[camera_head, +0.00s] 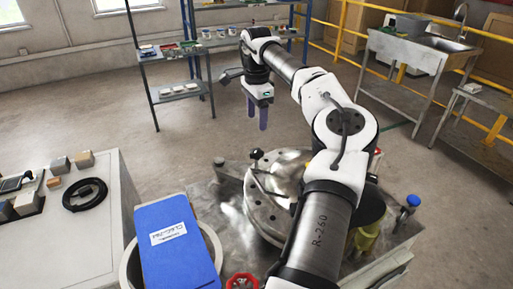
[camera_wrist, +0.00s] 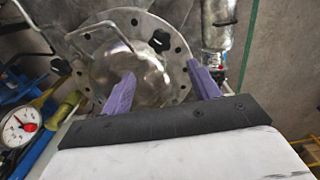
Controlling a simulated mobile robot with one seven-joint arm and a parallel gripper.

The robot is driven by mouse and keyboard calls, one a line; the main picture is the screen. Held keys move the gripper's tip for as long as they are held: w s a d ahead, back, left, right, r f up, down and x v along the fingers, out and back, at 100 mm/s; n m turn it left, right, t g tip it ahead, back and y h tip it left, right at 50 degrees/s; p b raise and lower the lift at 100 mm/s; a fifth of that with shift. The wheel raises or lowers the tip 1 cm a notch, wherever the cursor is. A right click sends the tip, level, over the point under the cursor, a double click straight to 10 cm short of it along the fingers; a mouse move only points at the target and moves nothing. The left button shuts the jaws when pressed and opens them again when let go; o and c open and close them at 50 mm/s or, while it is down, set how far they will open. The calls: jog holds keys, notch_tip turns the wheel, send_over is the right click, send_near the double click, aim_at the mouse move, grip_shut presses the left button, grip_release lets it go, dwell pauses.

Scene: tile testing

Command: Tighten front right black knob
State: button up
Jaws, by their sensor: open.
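The round metal lid (camera_head: 270,205) of the test vessel sits on a metal bench, partly hidden behind my arm. A black knob (camera_head: 257,154) stands at the lid's back edge, and the lid's right side is covered by my arm. In the wrist view the lid (camera_wrist: 150,75) shows a black knob (camera_wrist: 159,40) on its flange and another black knob (camera_wrist: 60,67) at its left edge. I cannot tell which is the front right one. My gripper (camera_head: 257,118) has purple fingers, open and empty, above and behind the lid. In the wrist view the fingers (camera_wrist: 163,88) are spread apart, touching no knob.
A blue case (camera_head: 178,245) lies at the front left beside a white counter (camera_head: 90,235). A red valve wheel (camera_head: 242,281) is at the front, and a blue-topped fitting (camera_head: 413,200) at right. A pressure gauge (camera_wrist: 18,128) shows in the wrist view.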

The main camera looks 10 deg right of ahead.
aim_at(256, 151)
notch_tip(256, 151, down, 12)
jog(key=shift+a+f+p, duration=0.1)
jog(key=shift+f+p, duration=0.1)
jog(key=shift+p, duration=1.05)
jog(key=c, duration=1)
